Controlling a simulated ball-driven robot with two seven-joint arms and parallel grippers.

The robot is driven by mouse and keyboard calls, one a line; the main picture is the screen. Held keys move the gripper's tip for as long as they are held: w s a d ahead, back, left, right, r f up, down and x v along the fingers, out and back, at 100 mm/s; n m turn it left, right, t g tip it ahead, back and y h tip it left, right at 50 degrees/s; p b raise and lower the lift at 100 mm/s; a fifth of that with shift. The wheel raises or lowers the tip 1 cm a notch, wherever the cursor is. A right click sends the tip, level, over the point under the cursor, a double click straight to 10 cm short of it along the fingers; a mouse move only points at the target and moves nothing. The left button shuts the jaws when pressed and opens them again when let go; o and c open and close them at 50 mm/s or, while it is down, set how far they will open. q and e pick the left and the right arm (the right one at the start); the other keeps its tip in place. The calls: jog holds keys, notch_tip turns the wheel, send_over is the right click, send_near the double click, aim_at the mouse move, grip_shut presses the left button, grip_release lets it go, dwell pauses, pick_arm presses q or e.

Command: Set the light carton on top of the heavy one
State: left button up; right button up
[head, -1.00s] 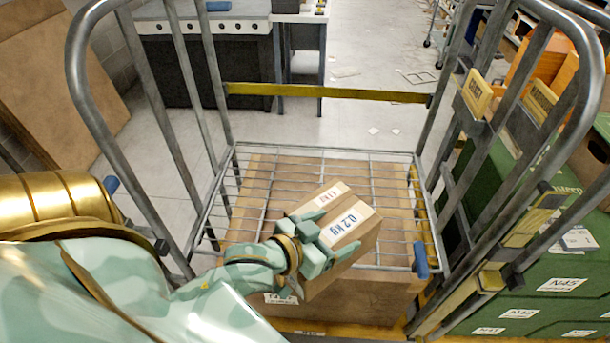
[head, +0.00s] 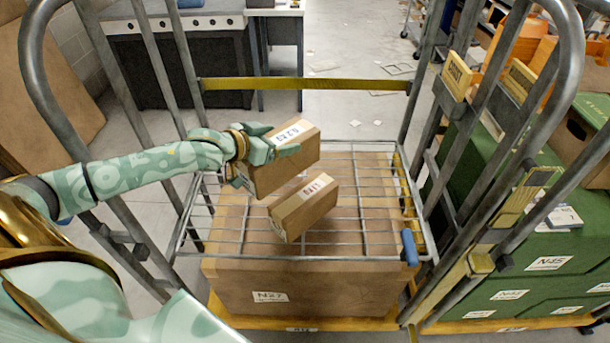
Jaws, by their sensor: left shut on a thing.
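My left gripper (head: 270,146) is shut on a brown carton (head: 285,165) with a white label, which looks like the one marked 0.2 kg a second ago. It holds this carton above the wire shelf, behind and left of a second, smaller brown carton (head: 303,210). The second carton appears to sit on the wire shelf and bears a pale label too small to read surely. The held carton overlaps its back edge in the picture; I cannot tell whether they touch. My right gripper is out of view.
The wire shelf (head: 352,258) of a roll cage lies over a large box (head: 330,295) labelled N27. Grey cage rails rise at both sides, and a yellow bar (head: 310,84) crosses the back. Green crates (head: 535,265) stand at the right. The shelf's right part is bare.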

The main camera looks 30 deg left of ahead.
aim_at(269, 177)
pick_arm(q)
jog(key=w+d+f, duration=0.1)
jog(key=f, duration=0.1)
jog(key=w+d+f+b, duration=0.1)
jog(key=d+f, duration=0.1)
jog(key=w+d+f+b, duration=0.1)
jog(key=shift+w+d+f, duration=0.15)
jog(key=shift+d+f, duration=0.15)
jog(key=shift+f, duration=0.1)
jog(key=f, duration=0.1)
jog(key=f+b, duration=0.1)
jog(key=f, duration=0.2)
jog(key=shift+w+d+b, duration=0.2)
jog(key=shift+d+b, duration=0.15)
jog(key=shift+r, duration=0.1)
jog(key=o, duration=1.4)
jog(key=shift+c, duration=0.2)
jog(key=p+v, duration=0.4)
jog(key=v, duration=0.7)
jog(key=shift+s, duration=0.1)
jog(key=shift+s+a+r, duration=0.1)
jog(key=shift+s+r, duration=0.1)
jog(key=shift+s, duration=0.25)
